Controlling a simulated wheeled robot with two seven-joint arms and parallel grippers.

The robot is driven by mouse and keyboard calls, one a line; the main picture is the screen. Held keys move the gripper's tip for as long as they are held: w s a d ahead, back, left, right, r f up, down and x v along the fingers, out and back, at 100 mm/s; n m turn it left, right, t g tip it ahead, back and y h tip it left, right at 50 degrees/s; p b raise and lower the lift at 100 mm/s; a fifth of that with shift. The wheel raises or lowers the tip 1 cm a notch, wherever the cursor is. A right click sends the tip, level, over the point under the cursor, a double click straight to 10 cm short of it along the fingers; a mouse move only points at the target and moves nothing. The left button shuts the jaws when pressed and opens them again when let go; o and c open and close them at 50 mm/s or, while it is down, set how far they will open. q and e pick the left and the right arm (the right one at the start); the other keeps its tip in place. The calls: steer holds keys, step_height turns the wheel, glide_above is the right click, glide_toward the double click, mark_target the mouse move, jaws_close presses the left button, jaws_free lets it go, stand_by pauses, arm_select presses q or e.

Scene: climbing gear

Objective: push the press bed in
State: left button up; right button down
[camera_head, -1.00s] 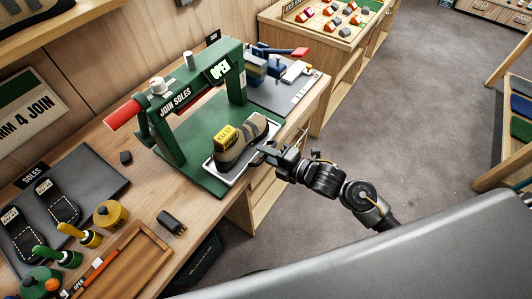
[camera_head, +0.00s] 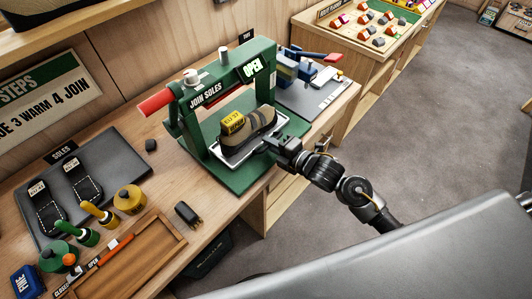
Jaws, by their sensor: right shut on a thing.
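The green press (camera_head: 186,134) stands on the bench, with a "JOIN SOLES" label, a red handle (camera_head: 157,104) and a lit "OPEN" sign. Its metal press bed (camera_head: 232,163) carries a grey-brown shoe (camera_head: 260,133) with a yellow tag. The shoe sits close in front of the arch, partly under it. My right gripper (camera_head: 275,146) is shut on the front edge of the press bed, on the right side of the shoe. The fingertips are small and dark, so the exact grip is hard to make out. My left gripper is not in view.
A blue vise-like tool (camera_head: 297,68) stands behind the press. To the left are a dark mat (camera_head: 112,157) with soles, yellow and green hand tools, a yellow tin (camera_head: 129,199) and a wooden tray (camera_head: 126,262). The floor right of the bench is clear.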

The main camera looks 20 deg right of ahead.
steer(key=shift+w+a, duration=0.1)
steer(key=shift+w, duration=0.1)
steer(key=shift+s, duration=0.1)
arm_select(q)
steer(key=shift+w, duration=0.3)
arm_select(e)
steer(key=c, duration=1.6)
jaws_free()
